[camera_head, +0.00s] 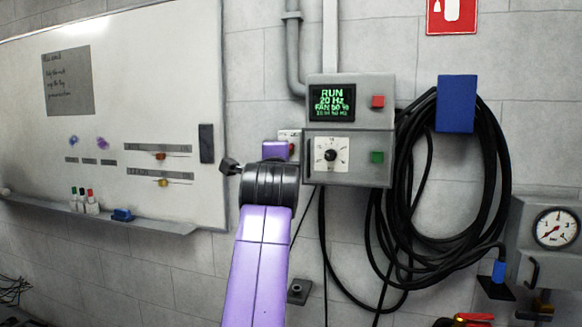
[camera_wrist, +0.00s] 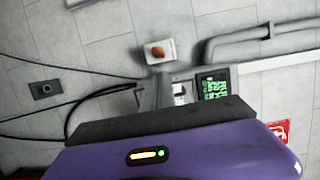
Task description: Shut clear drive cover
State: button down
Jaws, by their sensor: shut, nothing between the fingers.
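The grey drive box (camera_head: 349,102) is on the wall, with a lit green display reading RUN 20 Hz and a red button. Below it is a section with a dial (camera_head: 331,154) and a green button, bounded by a thin pale edge. I cannot tell the clear cover apart from this section or judge its angle. The display also shows in the wrist view (camera_wrist: 213,84). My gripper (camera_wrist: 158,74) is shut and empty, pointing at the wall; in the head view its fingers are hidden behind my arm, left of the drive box.
A small white box with a red-orange button (camera_wrist: 159,51) is on the wall close by the fingertips in the picture. A black cable coil (camera_head: 415,200) hangs from a blue holder (camera_head: 456,104) right of the drive. A whiteboard (camera_head: 110,110) is at left, a gauge (camera_head: 556,228) at right.

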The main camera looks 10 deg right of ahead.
jog(key=s+a, duration=0.1)
jog(key=a, duration=0.1)
jog(key=m+g+h+b, duration=0.1)
jog(key=m+g+h, duration=0.1)
jog(key=m+h, duration=0.3)
send_near(308, 159)
jog(key=shift+n+h, duration=0.4)
jog(key=shift+h, duration=0.2)
jog(key=p+x, duration=0.2)
jog(key=x, duration=0.1)
jog(key=p+x, duration=0.2)
jog(key=p, duration=0.1)
jog(key=shift+w+f, duration=0.1)
jog(key=shift+w, duration=0.35)
jog(key=shift+w+d+f, duration=0.15)
jog(key=shift+w+d, duration=0.1)
jog(key=shift+w, duration=0.25)
